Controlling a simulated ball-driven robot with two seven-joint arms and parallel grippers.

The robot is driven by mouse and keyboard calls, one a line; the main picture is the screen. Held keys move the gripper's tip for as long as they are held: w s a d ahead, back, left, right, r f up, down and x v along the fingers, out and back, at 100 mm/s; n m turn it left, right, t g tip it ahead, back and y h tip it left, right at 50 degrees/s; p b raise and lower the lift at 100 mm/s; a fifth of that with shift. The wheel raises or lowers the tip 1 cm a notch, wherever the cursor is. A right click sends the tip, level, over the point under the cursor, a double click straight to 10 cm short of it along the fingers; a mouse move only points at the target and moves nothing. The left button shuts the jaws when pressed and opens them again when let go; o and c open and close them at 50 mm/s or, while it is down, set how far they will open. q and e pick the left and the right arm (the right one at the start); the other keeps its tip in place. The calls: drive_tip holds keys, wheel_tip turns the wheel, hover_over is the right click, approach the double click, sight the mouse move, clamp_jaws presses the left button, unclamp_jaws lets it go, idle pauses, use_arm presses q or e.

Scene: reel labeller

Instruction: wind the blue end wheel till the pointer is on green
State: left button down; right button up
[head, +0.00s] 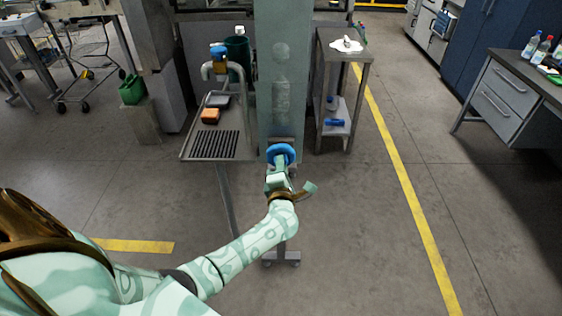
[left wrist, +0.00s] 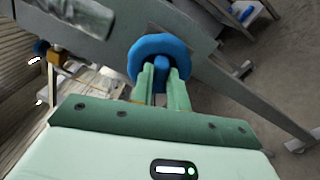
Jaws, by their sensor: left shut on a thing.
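The blue end wheel (head: 281,150) is on the near end of a tall grey-green machine panel (head: 281,80) in the middle of the head view. It also shows in the left wrist view (left wrist: 158,45), with a blue knob (left wrist: 161,66) on its face. My left gripper (head: 279,165) reaches the wheel from the front. Its two green fingers (left wrist: 162,85) are shut on the wheel's knob, one on each side. I cannot make out the pointer or a green mark in either view. My right gripper is not in view.
A metal sink bench (head: 190,150) with an orange sponge (head: 210,116) stands left of the machine. A small steel trolley (head: 345,70) stands close on its right. A drawer desk (head: 510,90) is far right. The floor between trolley and desk is clear.

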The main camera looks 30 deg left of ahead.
use_arm(q)
drive_tip(key=shift+d+f+m+p, duration=0.1)
drive_tip(key=shift+m+p, duration=0.7)
drive_tip(key=shift+m, duration=0.9)
drive_tip(key=shift+f, duration=0.1)
drive_tip(key=c, duration=1.4)
unclamp_jaws()
drive_tip(key=shift+o, duration=0.2)
drive_tip(key=shift+s, duration=0.1)
drive_tip(key=p+v, duration=0.1)
drive_tip(key=v, duration=1.5)
drive_tip(key=shift+s, duration=0.15)
